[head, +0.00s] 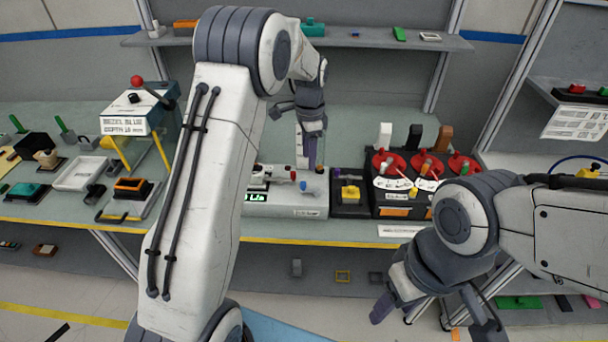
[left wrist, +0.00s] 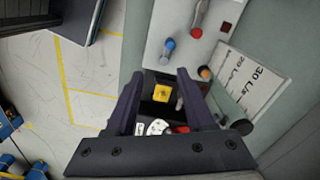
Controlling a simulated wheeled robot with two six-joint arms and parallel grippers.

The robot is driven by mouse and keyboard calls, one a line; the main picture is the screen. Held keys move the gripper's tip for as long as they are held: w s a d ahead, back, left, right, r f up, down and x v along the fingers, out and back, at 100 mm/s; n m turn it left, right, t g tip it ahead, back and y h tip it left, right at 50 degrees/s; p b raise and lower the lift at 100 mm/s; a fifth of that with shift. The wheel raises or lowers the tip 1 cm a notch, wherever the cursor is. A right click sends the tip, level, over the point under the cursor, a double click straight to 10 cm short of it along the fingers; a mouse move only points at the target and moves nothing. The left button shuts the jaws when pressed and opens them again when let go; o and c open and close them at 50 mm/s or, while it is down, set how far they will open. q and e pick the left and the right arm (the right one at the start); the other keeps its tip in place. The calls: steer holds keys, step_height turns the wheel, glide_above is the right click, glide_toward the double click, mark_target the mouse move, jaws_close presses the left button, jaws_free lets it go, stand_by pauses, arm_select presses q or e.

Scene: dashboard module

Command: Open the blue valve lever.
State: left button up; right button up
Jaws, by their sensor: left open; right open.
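The white dashboard module (head: 290,210) with a green display sits on the bench, behind my left forearm's edge. A blue-tipped lever (head: 303,186) is on its top, next to a red-tipped lever (head: 293,175). In the left wrist view, the blue tip (left wrist: 168,44) and red tip (left wrist: 196,32) lie beyond my fingertips. My left gripper (head: 313,162) is open and points down over the module's right part, apart from the blue lever. It also shows in the left wrist view (left wrist: 159,75), with nothing gripped. My right gripper (head: 432,314) is open and empty in front of the bench.
A yellow part on a black box (head: 350,192) stands right of the module; beyond it is a black unit with red discs (head: 405,198). A labelled box with a red knob (head: 138,118) and several small parts are on the left. A shelf (head: 370,40) runs above the bench.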

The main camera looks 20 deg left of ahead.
mark_target(303, 182)
arm_select(q)
steer(key=f+p, duration=0.1)
steer(key=f, duration=0.2)
steer(key=a+f+p, duration=0.1)
steer(key=f, duration=0.3)
steer(key=w+a+f+p, duration=0.1)
steer(key=f, duration=0.2)
steer(key=shift+f+p, duration=0.25)
steer(key=shift+p, duration=0.05)
steer(key=shift+f, duration=0.45)
steer(key=shift+c, duration=0.3)
jaws_close()
